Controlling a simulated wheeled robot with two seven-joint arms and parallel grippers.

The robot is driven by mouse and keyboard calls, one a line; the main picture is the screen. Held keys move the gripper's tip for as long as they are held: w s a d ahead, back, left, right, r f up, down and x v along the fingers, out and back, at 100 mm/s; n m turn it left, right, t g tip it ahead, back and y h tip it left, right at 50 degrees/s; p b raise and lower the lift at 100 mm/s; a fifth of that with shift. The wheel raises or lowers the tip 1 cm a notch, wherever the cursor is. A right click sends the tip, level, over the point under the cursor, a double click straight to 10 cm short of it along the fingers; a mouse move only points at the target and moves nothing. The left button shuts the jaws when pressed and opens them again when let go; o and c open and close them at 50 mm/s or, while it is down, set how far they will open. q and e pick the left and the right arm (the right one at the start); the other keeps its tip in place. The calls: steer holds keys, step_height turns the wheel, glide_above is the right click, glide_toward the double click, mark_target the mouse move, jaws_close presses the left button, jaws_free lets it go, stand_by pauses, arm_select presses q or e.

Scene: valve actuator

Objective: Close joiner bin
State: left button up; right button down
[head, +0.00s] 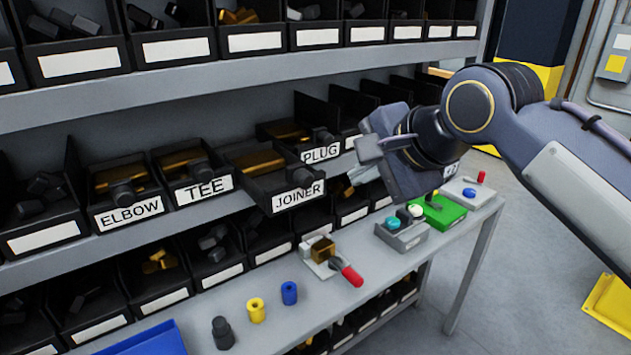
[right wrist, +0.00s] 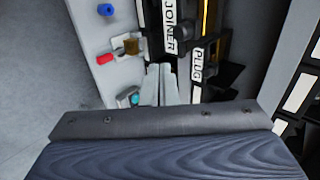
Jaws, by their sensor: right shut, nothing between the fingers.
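The joiner bin (head: 277,179) is a black bin with a white JOINER label on the middle shelf in the head view. It sticks out past the ELBOW and TEE bins to its left, so it stands pulled out. Brass-coloured and dark parts lie in it. Its label (right wrist: 173,22) also shows at the top of the right wrist view. My right gripper (head: 358,163) is shut and empty, to the right of the joiner bin and in front of the shelf. Its fingers (right wrist: 160,85) point toward the joiner and plug bins. My left gripper is not in view.
The plug bin (head: 309,144) beside the joiner bin also sticks out somewhat. Below, a grey bench holds a red-handled valve (head: 345,270), a blue cylinder (head: 289,293), a yellow cylinder (head: 256,310), a button box (head: 402,232) and a green block (head: 440,212). Open floor lies at right.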

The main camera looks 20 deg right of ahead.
mark_target(310, 186)
arm_select(q)
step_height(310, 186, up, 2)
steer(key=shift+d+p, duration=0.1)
steer(key=shift+p, duration=0.85)
arm_select(e)
steer(key=x, duration=0.4)
steer(key=w+r+x, duration=0.1)
steer(key=x, duration=0.3)
steer(key=r+x, duration=0.1)
steer(key=x, duration=0.3)
steer(key=shift+w+a+f, duration=0.25)
steer(key=shift+w+a, duration=0.05)
steer(key=shift+w, duration=0.35)
